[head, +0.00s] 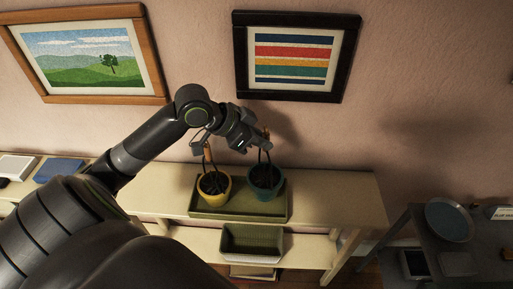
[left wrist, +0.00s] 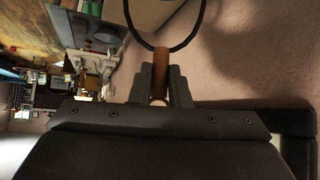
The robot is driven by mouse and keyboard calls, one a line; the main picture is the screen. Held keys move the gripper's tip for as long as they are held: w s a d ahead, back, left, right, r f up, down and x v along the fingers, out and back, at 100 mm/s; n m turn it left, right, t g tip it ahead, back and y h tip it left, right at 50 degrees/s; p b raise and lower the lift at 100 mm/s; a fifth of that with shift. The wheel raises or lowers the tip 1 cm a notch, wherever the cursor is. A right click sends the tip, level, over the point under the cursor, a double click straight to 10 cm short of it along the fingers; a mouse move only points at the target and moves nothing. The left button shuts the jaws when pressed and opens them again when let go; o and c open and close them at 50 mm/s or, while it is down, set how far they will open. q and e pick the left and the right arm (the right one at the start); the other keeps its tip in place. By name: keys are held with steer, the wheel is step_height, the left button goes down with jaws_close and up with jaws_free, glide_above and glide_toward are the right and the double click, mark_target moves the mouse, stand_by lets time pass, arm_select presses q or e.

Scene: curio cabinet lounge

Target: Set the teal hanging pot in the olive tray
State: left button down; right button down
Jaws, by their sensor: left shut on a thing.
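The teal hanging pot (head: 266,191) is upright over the right part of the olive tray (head: 238,214), on the cream shelf; I cannot tell whether its base touches the tray. My left gripper (head: 266,143) is above the pot, shut on its wooden grip. In the left wrist view, the brown grip (left wrist: 160,72) sits between the fingers, with the dark wire loop (left wrist: 184,45) beyond it. The pot's body is not clear in that view. My right gripper is not in view.
A yellow hanging pot (head: 214,197) stands in the tray's left part, close beside the teal one. A green bin (head: 251,243) is on the lower shelf. The cream shelf top (head: 340,191) is clear to the right. A dark table with a blue plate (head: 449,220) stands at far right.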

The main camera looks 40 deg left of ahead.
arm_select(q)
steer(key=shift+f, duration=2.5)
steer(key=c, duration=1.4)
jaws_free()
steer(key=shift+o, duration=0.2)
steer(key=shift+s, duration=0.1)
steer(key=p+v, duration=0.3)
steer(key=v, duration=0.8)
steer(key=shift+s+a+r, duration=0.2)
steer(key=shift+r, duration=0.1)
